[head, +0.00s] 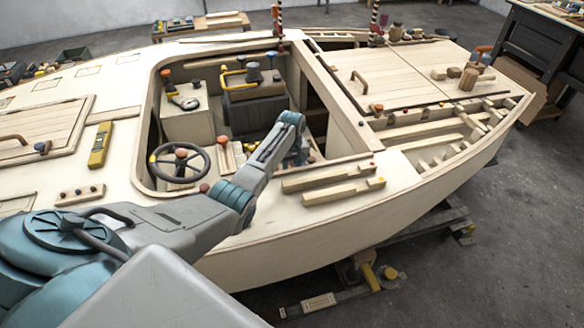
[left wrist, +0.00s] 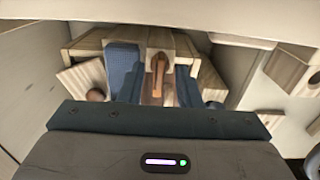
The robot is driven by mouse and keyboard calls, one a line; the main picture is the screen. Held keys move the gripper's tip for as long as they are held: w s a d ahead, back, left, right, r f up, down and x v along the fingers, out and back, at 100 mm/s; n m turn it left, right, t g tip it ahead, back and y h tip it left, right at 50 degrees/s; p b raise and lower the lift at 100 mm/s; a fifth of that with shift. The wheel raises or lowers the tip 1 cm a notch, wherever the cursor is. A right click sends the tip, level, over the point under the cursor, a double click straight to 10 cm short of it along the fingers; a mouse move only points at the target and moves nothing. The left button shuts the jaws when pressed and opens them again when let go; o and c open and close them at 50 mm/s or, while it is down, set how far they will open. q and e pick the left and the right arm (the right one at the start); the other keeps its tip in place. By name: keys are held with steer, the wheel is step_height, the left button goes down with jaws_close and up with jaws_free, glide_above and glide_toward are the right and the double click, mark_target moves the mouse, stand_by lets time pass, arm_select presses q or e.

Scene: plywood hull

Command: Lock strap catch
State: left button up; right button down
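In the left wrist view, a wooden catch block (left wrist: 160,41) with a brown upright lever (left wrist: 158,68) is straight ahead. A blue textured strip, which looks like the strap (left wrist: 122,56), lies just left of the block. My left gripper (left wrist: 160,88) has its dark fingers on either side of the lever, with gaps visible between them and it. I cannot tell how deep the fingertips reach. In the head view, my left gripper (head: 298,156) points down into the cockpit, and the catch cannot be made out there. My right gripper is not in view.
Loose-looking wooden blocks (left wrist: 288,69) flank the catch at right and left, and pale hull walls are close. In the head view, the steering wheel (head: 180,163), yellow-railed seat (head: 250,95) and cockpit edge surround the arm. Wooden bars (head: 330,184) lie on the near deck.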

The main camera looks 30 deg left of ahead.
arm_select(q)
steer(key=c, duration=0.6)
jaws_close()
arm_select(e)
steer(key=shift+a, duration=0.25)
arm_select(q)
steer(key=shift+r, duration=0.1)
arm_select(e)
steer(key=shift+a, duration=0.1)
